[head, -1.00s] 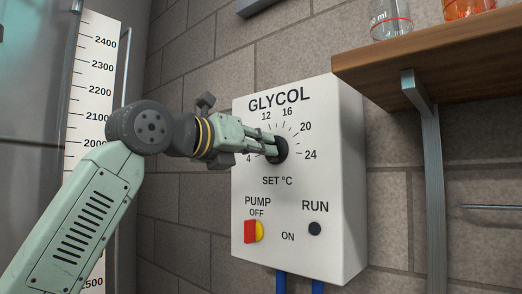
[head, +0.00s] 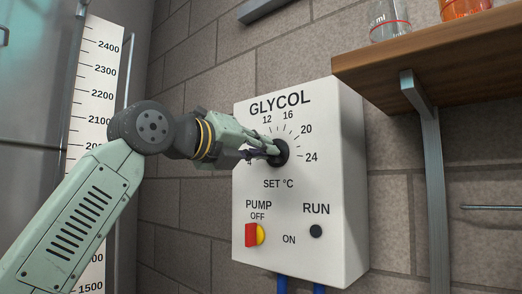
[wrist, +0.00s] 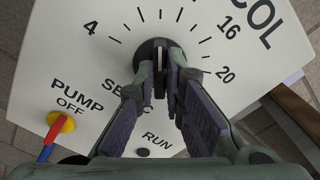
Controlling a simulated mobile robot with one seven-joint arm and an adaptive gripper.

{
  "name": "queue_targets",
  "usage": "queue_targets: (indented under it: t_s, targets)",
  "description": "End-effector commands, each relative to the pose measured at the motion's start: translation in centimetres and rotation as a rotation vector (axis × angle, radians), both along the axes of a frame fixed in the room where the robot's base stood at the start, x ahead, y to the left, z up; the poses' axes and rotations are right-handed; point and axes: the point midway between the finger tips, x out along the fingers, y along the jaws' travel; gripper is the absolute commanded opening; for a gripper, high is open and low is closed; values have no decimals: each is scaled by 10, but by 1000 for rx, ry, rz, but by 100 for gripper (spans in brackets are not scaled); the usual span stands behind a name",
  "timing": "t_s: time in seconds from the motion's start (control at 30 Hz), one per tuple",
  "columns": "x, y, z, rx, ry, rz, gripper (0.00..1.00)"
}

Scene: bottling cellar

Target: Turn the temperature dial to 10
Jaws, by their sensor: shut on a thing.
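The temperature dial (head: 282,150) is a round black knob on the front of the white GLYCOL box (head: 341,190). Its scale shows 4, 12, 16, 20 and 24 in the head view; other figures are hidden by my gripper. My gripper (head: 273,152) comes from the left and is shut on the dial. In the wrist view the fingertips (wrist: 165,85) sit on either side of the raised grip of the dial (wrist: 150,47). The fingers hide much of the dial, and I cannot tell its exact setting.
Below the dial are a red and yellow pump switch (head: 254,235) and a black RUN button (head: 316,231). A wooden shelf (head: 440,62) with glassware juts out at upper right on a metal bracket (head: 432,190). A tall level scale (head: 97,110) stands at left.

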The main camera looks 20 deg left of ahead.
Motion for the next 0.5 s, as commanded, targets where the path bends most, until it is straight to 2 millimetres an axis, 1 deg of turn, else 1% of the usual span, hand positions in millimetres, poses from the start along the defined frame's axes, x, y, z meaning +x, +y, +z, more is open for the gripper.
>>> queue_targets:
  t_s: [0.17, 0.2, 0.5]
  targets:
    - [0, 0, 0, 1, -1, 1, 0]
    - [0, 0, 0, 1, -1, 1, 11]
    - [0, 0, 0, 2, -1, 0, 30]
